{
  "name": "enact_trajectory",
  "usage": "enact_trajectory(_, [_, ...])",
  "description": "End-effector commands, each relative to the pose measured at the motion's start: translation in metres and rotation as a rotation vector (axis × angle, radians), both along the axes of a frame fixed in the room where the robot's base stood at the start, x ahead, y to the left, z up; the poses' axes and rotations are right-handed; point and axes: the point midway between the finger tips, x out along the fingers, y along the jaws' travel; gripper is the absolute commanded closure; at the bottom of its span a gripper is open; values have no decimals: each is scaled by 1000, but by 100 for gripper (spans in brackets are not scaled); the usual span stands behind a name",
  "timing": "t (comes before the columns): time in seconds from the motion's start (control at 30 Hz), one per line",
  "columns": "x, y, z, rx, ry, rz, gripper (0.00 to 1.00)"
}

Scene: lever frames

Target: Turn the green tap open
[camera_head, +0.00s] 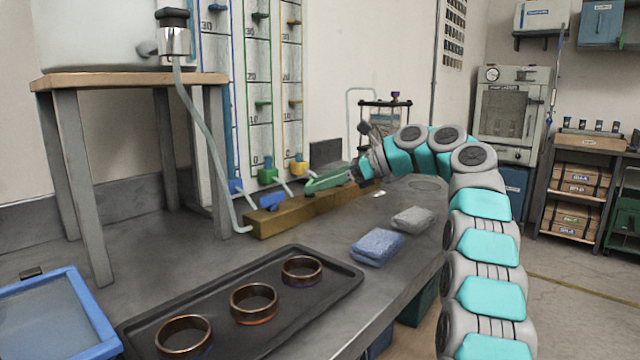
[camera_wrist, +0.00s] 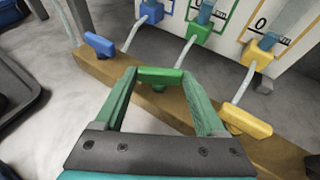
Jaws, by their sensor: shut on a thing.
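The green tap handle (camera_wrist: 160,76) sits on a wooden beam (camera_wrist: 105,68) in the wrist view, between the blue tap (camera_wrist: 99,44) and the yellow tap (camera_wrist: 246,119). My gripper (camera_wrist: 161,80) is shut on the green handle, one green finger at each end. The handle lies roughly level across the picture. In the head view my gripper (camera_head: 318,184) is over the wooden beam (camera_head: 268,226), to the right of the blue tap (camera_head: 272,201). There the green handle cannot be told apart from my fingers, and the yellow tap is hidden.
Blue, green and yellow fittings (camera_head: 268,170) at the scale board join the beam by clear tubes. A black tray (camera_head: 225,343) with three brown rings lies in front.

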Motion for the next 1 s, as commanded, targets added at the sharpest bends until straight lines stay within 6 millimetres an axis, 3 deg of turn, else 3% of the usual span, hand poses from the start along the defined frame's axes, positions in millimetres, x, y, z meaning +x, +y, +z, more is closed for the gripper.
enact_trajectory(0.37, [0, 0, 1, 2, -1, 0, 83])
enact_trajectory(0.4, [0, 0, 1, 2, -1, 0, 26])
enact_trajectory(0.63, [0, 0, 1, 1, -1, 0, 1])
enact_trajectory(1.0, [-1, -1, 2, 2, -2, -1, 0])
